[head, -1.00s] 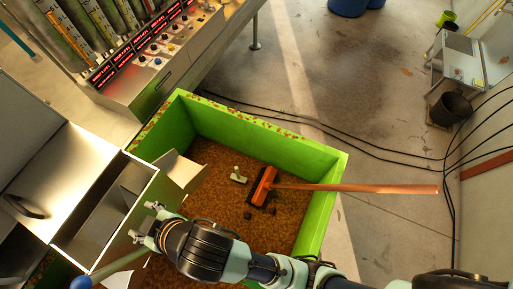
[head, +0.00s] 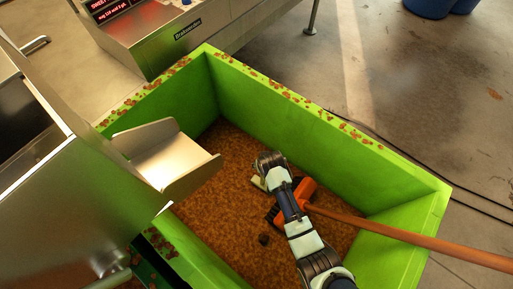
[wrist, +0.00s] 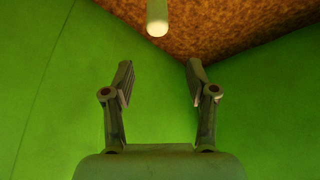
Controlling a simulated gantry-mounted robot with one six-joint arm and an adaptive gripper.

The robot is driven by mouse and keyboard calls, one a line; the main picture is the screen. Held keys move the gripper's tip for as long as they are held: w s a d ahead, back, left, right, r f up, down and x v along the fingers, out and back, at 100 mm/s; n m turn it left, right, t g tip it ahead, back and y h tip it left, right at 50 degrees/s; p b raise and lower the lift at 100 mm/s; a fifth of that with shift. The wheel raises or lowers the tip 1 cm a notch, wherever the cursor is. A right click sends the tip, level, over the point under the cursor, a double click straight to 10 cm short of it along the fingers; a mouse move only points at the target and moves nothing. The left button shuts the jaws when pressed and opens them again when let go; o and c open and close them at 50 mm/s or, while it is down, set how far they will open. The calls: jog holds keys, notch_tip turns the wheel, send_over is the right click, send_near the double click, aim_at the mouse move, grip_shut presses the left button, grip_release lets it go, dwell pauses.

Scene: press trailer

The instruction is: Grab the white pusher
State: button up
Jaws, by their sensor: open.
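The white pusher (head: 257,183) is on the brown granular material inside the green bin, mostly hidden behind my gripper in the head view. In the wrist view a pale round rod end (wrist: 157,20), which looks like the pusher's handle, shows at the top centre. My gripper (wrist: 159,78) is open and empty, with its two fingers apart. The rod end lies beyond the fingertips, roughly centred between them and not touching. In the head view my gripper (head: 268,160) is over the pusher; the exact gap cannot be told.
An orange broom (head: 308,190) lies just right of my gripper, its long handle crossing the bin's right wall. The green bin (head: 290,105) has high walls around. A metal chute (head: 165,160) stands at left.

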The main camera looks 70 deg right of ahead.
jog(key=shift+s+a+f, duration=0.2)
jog(key=shift+s, duration=0.05)
notch_tip(320, 180, down, 2)
jog(key=shift+s+a+f+b, duration=0.1)
jog(key=shift+f+b, duration=0.15)
jog(key=shift+b, duration=0.5)
jog(key=b+x, duration=0.4)
jog(key=x, duration=0.1)
jog(key=shift+s+a+f, duration=0.25)
jog(key=shift+a, duration=0.1)
jog(key=shift+w+d, duration=0.1)
jog(key=shift+d, duration=0.05)
jog(key=shift+r, duration=0.1)
grip_shut()
